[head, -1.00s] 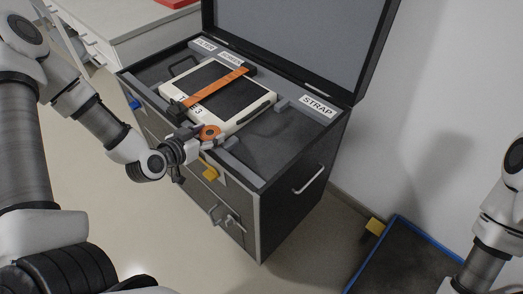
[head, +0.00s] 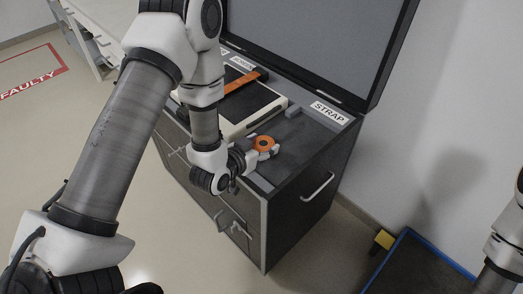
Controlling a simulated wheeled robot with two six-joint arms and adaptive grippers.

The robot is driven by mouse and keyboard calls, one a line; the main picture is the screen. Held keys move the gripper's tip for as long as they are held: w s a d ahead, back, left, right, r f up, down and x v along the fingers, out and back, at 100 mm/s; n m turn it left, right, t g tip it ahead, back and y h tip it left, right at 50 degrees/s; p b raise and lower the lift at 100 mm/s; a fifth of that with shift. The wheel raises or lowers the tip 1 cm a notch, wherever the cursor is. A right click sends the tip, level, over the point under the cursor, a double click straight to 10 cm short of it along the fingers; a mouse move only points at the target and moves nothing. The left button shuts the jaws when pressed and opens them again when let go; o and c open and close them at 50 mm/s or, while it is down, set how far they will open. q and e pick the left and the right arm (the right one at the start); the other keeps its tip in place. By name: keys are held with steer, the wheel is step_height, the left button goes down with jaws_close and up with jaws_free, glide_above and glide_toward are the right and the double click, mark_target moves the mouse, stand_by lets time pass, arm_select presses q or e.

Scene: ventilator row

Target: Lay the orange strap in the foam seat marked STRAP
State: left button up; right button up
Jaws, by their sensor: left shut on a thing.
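My left gripper (head: 262,150) is shut on a small orange roll with a dark centre, the orange strap (head: 264,142). It holds the roll over the dark foam area (head: 299,133) in the right part of the open case, right of the pale-framed device. Whether the roll touches the foam, I cannot tell. The white STRAP label (head: 328,112) lies at the back right of that area. My right gripper is out of view; only part of my right arm shows at the right edge.
The pale-framed device (head: 246,124) with another orange band (head: 241,81) across it lies left of the foam area, partly behind my left arm. The case's raised lid (head: 315,45) stands behind. A blue-edged dark mat (head: 420,268) lies on the floor at right.

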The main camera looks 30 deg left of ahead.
arm_select(q)
step_height(320, 180, down, 2)
steer(key=shift+f, duration=0.25)
steer(key=shift+r, duration=0.1)
steer(key=o, duration=0.9)
